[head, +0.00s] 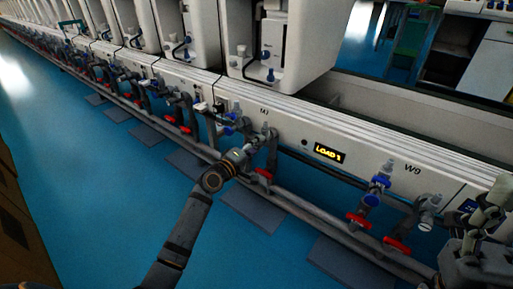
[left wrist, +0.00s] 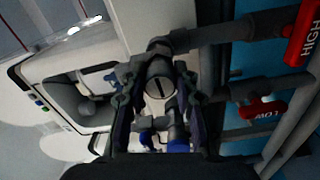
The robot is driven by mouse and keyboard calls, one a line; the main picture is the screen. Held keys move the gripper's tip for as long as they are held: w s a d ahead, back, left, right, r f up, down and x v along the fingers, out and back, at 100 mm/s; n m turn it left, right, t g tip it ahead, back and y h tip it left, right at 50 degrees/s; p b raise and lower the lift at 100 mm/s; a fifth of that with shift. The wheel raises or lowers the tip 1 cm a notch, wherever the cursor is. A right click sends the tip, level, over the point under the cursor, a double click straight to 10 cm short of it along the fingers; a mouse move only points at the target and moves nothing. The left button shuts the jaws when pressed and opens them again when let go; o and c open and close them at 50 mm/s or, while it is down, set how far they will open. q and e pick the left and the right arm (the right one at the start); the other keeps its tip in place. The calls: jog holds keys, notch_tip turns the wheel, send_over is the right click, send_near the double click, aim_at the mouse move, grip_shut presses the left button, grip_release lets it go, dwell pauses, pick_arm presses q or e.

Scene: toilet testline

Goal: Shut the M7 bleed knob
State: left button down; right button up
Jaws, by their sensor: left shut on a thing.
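My left gripper (head: 254,147) reaches in from below to the pipework under a small panel label, too small to read surely, on the grey test line. In the left wrist view, its two fingers (left wrist: 157,95) are closed around a round grey knob (left wrist: 160,82) with a dark slot across its face. I take this as the M7 bleed knob; its label does not show in this view. The gripper hides most of the knob in the head view. My right gripper (head: 492,208) shows partly at the right edge; its fingers are unclear.
Red handles marked HIGH (left wrist: 303,35) and LOW (left wrist: 262,108) sit close to the left gripper. A blue valve (head: 376,190) and red handle (head: 359,221) stand near the W9 label. A yellow LOAD 1 display (head: 328,153) is lit. Blue floor (head: 110,180) is open in front.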

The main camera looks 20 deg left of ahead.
pick_arm(q)
jog(key=shift+f+m, duration=0.1)
jog(key=shift+m, duration=0.3)
jog(key=c, duration=1)
grip_release()
jog(key=v, duration=1.2)
